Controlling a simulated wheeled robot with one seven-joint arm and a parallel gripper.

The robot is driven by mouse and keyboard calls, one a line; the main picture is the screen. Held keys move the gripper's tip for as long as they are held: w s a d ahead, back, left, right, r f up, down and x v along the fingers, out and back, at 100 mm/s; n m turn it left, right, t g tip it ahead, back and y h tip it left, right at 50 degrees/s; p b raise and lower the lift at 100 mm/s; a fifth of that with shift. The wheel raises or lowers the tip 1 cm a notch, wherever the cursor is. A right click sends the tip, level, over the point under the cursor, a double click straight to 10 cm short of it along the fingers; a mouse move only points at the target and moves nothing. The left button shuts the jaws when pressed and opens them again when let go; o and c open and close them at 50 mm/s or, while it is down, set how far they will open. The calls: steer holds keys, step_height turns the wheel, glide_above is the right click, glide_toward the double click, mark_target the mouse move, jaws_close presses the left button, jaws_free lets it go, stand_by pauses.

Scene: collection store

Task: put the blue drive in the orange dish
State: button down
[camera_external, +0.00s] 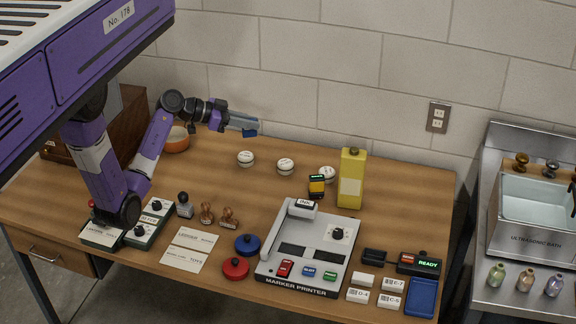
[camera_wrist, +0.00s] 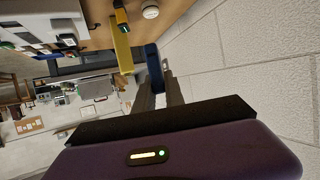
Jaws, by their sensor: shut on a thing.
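My gripper (camera_external: 240,122) is raised above the back of the wooden table, near the wall, and points right. It is shut on the blue drive (camera_external: 251,132), which shows at the fingertips. In the wrist view the dark blue drive (camera_wrist: 153,66) sits between the fingers of my gripper (camera_wrist: 159,78). The orange dish (camera_external: 177,139) stands at the back left of the table, partly hidden behind my arm. My gripper is to the right of the dish and apart from it. The dish is not visible in the wrist view.
Several white round pieces (camera_external: 285,166) lie right of my gripper. A yellow bottle (camera_external: 350,178) and a marker printer (camera_external: 305,250) stand farther right. A brown wooden box (camera_external: 125,118) is behind my arm. The wall (camera_external: 330,100) runs along the back edge.

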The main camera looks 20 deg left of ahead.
steer(key=w+a+f+n+t+y+p, duration=0.15)
steer(key=w+a+n+y, duration=0.3)
steer(key=a, duration=0.75)
steer(key=w+a+f+n+t+y+p, duration=0.1)
steer(key=w+a+f+n+t+y, duration=0.3)
steer(key=a, duration=0.7)
steer(key=w+a+f+n+t+y+p, duration=0.1)
steer(key=w+a+n+t+y+p, duration=0.25)
steer(key=a, duration=0.85)
steer(key=shift+g, duration=0.9)
steer(key=f+b, duration=0.3)
steer(key=w+f+b, duration=0.1)
steer(key=f+b, duration=0.2)
steer(key=f, duration=0.1)
steer(key=f+b, duration=0.4)
steer(key=shift+w+d, duration=0.15)
steer(key=shift+w, duration=0.25)
steer(key=shift+r, duration=0.1)
steer(key=c, duration=1.3)
jaws_free()
